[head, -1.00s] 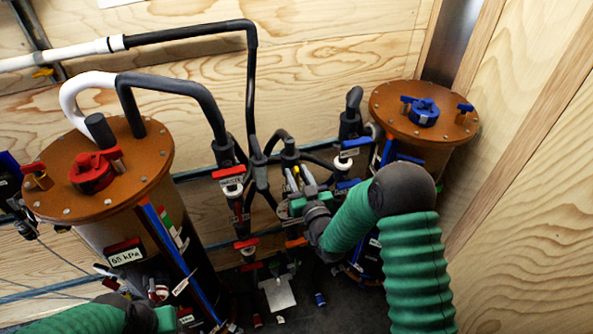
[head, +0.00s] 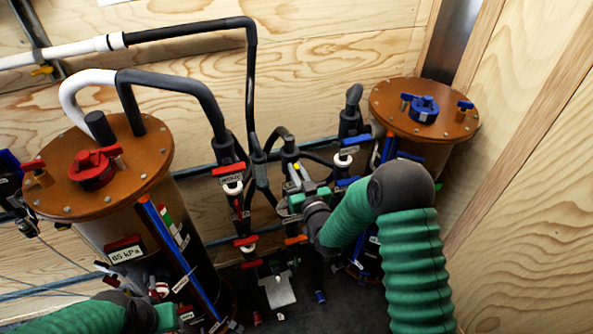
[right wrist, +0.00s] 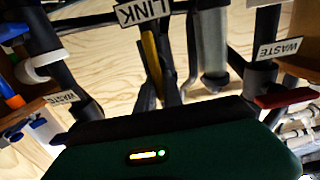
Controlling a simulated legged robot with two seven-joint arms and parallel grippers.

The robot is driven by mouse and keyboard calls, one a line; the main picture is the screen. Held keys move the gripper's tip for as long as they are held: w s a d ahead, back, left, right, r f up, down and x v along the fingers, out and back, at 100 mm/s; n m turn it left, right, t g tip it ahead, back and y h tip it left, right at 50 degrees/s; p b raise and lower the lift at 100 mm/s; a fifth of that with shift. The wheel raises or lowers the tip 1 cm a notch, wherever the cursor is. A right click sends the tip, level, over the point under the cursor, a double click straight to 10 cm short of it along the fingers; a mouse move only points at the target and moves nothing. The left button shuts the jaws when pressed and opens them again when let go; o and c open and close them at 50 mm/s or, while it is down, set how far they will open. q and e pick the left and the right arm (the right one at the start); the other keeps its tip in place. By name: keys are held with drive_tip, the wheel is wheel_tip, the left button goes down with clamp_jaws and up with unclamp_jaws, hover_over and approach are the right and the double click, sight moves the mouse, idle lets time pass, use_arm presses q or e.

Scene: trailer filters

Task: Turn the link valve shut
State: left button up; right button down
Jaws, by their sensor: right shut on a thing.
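The link valve's yellow handle (head: 297,181) stands among dark pipes between the two tanks. In the right wrist view the yellow handle (right wrist: 152,62) runs upright beside the LINK label (right wrist: 143,12). My right gripper (head: 298,188) is shut on this handle. Its fingers partly hide the handle, and the valve body is hard to make out. My left gripper (head: 172,318) is at the bottom left, in front of the left tank. Its fingertips are not clear.
A left tank with a red-knobbed brown lid (head: 140,165) and a right tank with a blue-knobbed lid (head: 440,118) flank the pipes. Red-handled (head: 229,168) and blue-handled (head: 355,142) valves stand close to my right gripper. WASTE labels (right wrist: 280,48) show beside the link valve. Wooden walls enclose the corner.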

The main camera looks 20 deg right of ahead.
drive_tip(key=shift+f, duration=0.1)
drive_tip(key=shift+d+f+m+b, duration=0.45)
drive_tip(key=shift+m+b, duration=0.9)
drive_tip(key=shift+m, duration=1.6)
drive_tip(key=shift+d+f+m+b, duration=0.5)
drive_tip(key=shift+m+b, duration=0.8)
drive_tip(key=shift+m, duration=1.7)
drive_tip(key=shift+d+f+m+b, duration=0.45)
drive_tip(key=shift+m+b, duration=0.9)
drive_tip(key=shift+m, duration=1.6)
drive_tip(key=shift+a+f, duration=0.1)
drive_tip(key=c, duration=1.5)
unclamp_jaws()
